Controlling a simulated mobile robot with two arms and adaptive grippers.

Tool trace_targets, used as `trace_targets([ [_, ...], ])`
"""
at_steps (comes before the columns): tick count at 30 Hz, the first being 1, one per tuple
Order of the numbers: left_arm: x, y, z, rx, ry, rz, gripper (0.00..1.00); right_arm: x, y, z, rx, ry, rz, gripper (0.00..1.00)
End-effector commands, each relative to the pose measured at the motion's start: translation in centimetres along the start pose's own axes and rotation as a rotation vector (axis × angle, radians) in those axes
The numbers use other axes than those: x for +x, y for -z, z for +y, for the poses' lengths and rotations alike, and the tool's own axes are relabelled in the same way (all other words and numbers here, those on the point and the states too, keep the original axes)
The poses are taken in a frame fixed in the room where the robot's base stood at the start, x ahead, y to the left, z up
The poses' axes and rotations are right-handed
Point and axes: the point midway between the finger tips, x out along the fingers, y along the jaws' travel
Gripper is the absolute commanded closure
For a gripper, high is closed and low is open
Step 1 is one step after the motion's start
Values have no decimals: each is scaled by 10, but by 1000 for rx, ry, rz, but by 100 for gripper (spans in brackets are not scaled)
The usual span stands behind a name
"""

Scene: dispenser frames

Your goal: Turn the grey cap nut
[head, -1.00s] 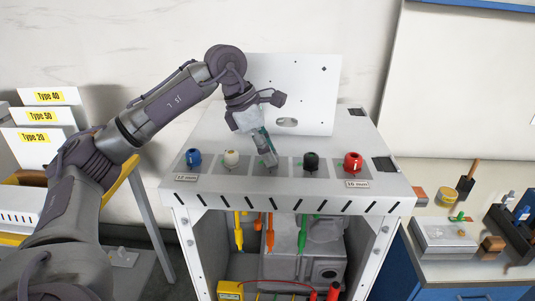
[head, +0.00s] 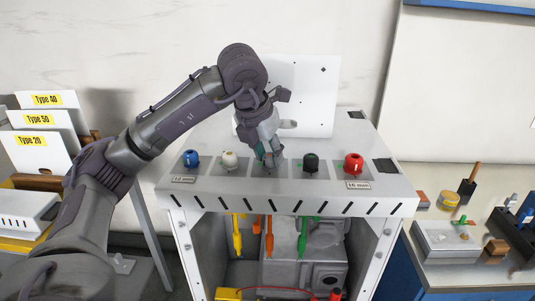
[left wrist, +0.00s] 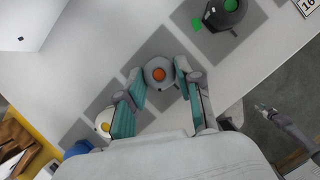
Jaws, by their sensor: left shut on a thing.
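The grey cap nut (left wrist: 159,73) with an orange centre sits on its dark square on the dispenser top, as the left wrist view shows. My left gripper (left wrist: 162,82) has its teal-padded fingers on either side of the nut and is shut on it. In the head view my left gripper (head: 269,160) points down between the white and black nuts, and its fingers largely hide the grey nut.
In the same row stand a blue nut (head: 191,158), a white nut (head: 229,160), a black nut (head: 311,161) and a red nut (head: 353,163). An upright white panel (head: 305,90) stands behind. Coloured tools hang below the front edge.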

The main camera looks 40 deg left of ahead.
Motion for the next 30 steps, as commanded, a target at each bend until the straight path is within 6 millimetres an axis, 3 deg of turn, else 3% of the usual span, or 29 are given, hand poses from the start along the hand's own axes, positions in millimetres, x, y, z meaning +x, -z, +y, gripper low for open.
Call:
trace_targets([
  [15,-2,-2,-4,-387,-160,1,99,-8,0,0,0,0,0,70],
  [30,0,-2,-4,-517,-212,-1,99,-15,1,0,0,0,0,70],
])
